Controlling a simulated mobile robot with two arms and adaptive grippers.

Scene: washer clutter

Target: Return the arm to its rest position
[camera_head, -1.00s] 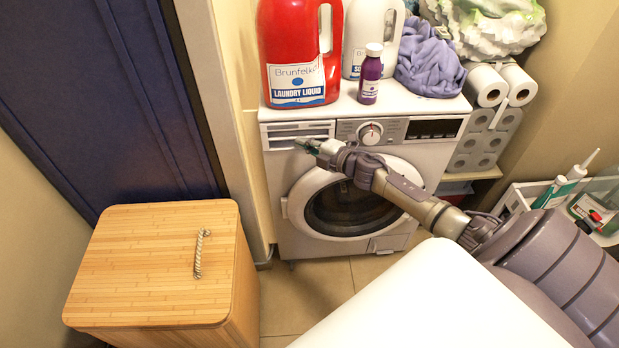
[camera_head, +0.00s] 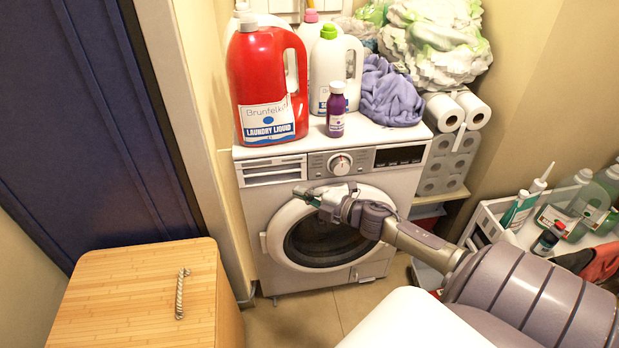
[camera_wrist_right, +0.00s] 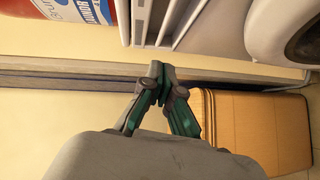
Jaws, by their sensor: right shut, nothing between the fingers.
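My right arm comes in from the right in the head view. Its gripper (camera_head: 305,196) is in front of the upper left part of the washing machine (camera_head: 268,222), below the detergent drawer (camera_head: 275,171). The fingers are shut and empty. In the right wrist view the gripper (camera_wrist_right: 156,72) has its green-grey fingers closed together at the tips, with the wall and the wooden box behind them. The washer door (camera_head: 283,212) is closed, and my arm hides part of it. My left gripper is not in view.
On the washer stand a red laundry bottle (camera_head: 262,85), a purple bottle (camera_head: 336,108), a white jug (camera_head: 327,75) and a purple cloth (camera_head: 390,92). A wooden box (camera_head: 140,290) stands at lower left. A white cart (camera_head: 487,222) with bottles is at right. Floor shows between.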

